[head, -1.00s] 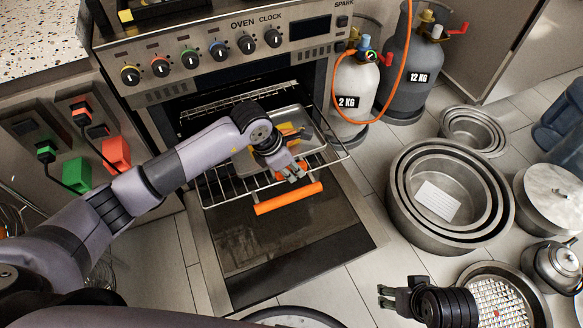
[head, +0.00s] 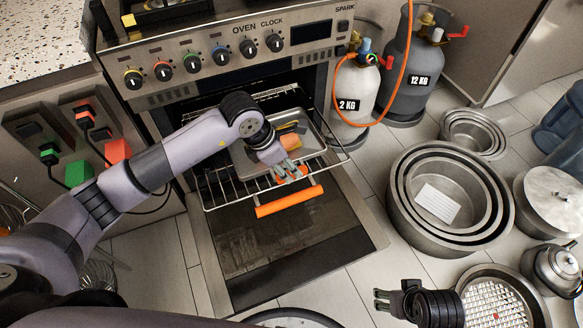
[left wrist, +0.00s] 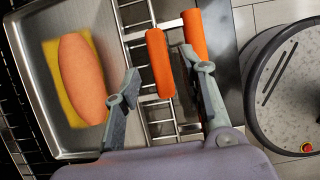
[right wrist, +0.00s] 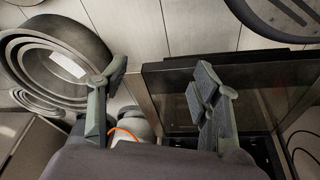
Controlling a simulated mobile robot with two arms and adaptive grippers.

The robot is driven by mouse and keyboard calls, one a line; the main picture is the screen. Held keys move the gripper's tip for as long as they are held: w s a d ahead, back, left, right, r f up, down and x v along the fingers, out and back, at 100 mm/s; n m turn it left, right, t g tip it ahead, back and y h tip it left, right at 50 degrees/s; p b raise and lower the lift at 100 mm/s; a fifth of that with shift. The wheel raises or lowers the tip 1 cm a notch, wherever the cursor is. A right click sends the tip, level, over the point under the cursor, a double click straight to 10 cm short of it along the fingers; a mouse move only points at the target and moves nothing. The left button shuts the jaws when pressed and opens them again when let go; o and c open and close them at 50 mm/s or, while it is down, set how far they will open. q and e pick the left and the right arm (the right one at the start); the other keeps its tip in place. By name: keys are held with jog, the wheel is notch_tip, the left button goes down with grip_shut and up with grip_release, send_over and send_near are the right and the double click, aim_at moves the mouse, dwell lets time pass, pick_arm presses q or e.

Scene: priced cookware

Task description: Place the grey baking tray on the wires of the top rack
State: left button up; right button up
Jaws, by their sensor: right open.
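The grey baking tray (head: 312,140) is at the oven mouth, over the pulled-out wire rack (head: 222,190). An orange oval item and a yellow block lie in it. In the left wrist view the tray (left wrist: 95,22) fills the left side, with bare rack wires (left wrist: 135,22) to its right. I cannot tell how fully it rests on the wires. My left gripper (head: 290,172) is at the tray's front edge. Its fingers (left wrist: 160,70) are apart, with an orange bar showing between them. My right gripper (head: 380,300) is open and empty, off to the right above the floor.
The oven door (head: 285,245) is open below the rack, with an orange handle (head: 289,201). Gas cylinders (head: 405,80) stand right of the oven. Nested round pans (head: 400,215), a kettle (head: 553,268) and a perforated pan (head: 535,310) occupy the right floor.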

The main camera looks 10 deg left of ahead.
pick_arm(q)
jog(key=v, duration=0.7)
jog(key=shift+r+p, duration=0.3)
jog(key=shift+p, duration=0.15)
pick_arm(e)
notch_tip(320, 180, down, 4)
jog(key=shift+f, duration=0.1)
pick_arm(q)
jog(key=shift+s+a, duration=0.15)
